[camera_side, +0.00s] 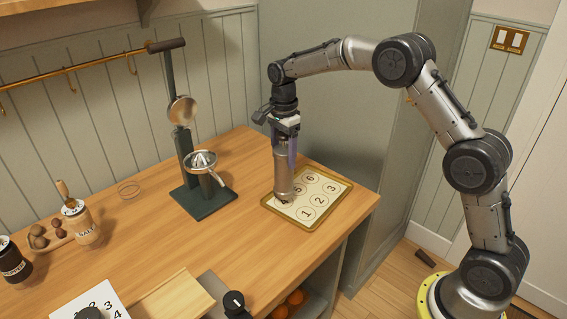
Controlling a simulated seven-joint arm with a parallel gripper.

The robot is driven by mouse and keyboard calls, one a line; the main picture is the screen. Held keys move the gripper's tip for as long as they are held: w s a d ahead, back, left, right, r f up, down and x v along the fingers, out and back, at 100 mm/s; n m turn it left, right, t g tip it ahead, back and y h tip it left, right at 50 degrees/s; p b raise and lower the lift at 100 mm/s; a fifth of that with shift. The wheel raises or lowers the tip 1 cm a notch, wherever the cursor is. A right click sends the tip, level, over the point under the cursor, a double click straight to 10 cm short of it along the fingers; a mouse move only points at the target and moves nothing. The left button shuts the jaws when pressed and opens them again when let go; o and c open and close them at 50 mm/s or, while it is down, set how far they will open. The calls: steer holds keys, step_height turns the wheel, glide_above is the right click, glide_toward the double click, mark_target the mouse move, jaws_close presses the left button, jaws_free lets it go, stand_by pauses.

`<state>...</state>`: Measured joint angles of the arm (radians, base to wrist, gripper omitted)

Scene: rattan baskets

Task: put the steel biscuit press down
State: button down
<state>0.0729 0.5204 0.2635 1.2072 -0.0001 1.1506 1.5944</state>
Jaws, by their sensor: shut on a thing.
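The steel biscuit press (285,178) is a metal cylinder held upright. My gripper (288,140) is shut on its upper part, pointing down. The press is over the left part of a gold-rimmed tray (336,205) with numbered circles. Circles 1, 2, 3, 5 and 6 show on the tray.
A dark green citrus press (190,160) stands left of the tray, its tall lever upright. A salt jar (83,226) and a dark jar (12,262) are at the far left. A wooden board (172,303) lies at the front. The counter (235,230) between is clear.

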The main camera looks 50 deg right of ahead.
mark_target(284, 172)
steer(key=shift+w+f, duration=0.1)
steer(key=shift+f, duration=1.5)
steer(key=shift+c, duration=0.2)
jaws_free()
steer(key=shift+f, duration=0.15)
